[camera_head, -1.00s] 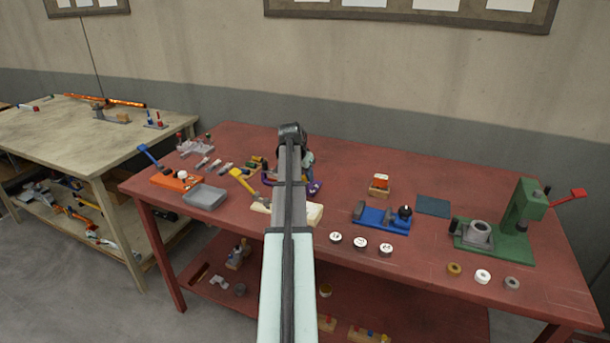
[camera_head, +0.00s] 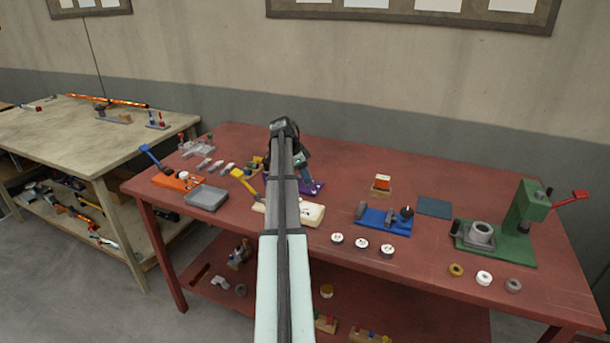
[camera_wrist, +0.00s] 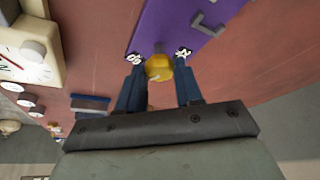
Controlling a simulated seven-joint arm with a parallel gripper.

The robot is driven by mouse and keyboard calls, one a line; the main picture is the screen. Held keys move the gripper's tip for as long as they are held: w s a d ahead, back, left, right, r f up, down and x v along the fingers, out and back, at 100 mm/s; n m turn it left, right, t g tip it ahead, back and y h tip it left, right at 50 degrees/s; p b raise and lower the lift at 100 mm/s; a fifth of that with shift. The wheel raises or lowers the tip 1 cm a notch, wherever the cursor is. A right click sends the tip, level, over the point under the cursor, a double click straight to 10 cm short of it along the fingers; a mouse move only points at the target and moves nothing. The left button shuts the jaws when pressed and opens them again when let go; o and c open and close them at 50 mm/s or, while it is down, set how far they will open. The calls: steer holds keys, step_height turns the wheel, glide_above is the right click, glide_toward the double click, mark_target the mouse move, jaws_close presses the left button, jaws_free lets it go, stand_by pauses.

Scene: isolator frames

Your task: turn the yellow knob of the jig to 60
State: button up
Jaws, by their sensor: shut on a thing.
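The purple jig (camera_wrist: 185,25) fills the top middle of the wrist view, and its yellow knob (camera_wrist: 159,69) sits between my two fingers. My gripper (camera_wrist: 159,66) is shut on the yellow knob, with one dark blue finger on each side. White marks with black characters show by the fingertips, too small to read surely. A grey L-shaped piece (camera_wrist: 207,24) is on the jig to the right of the knob. In the head view only part of the purple jig (camera_head: 315,187) shows to the right of my arm; the knob is hidden there.
A cream box (camera_wrist: 40,45) with a dial and red pointer stands left of the jig in the wrist view. In the head view, a yellow-handled clamp (camera_head: 243,182) and grey tray (camera_head: 206,198) are left of my arm, a blue fixture (camera_head: 382,221) right.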

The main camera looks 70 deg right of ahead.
steer(key=shift+m, duration=0.3)
steer(key=o, duration=1)
steer(key=shift+o, duration=0.2)
steer(key=shift+r, duration=0.1)
steer(key=v, duration=1.3)
steer(key=shift+w+r, duration=0.2)
steer(key=shift+r, duration=0.1)
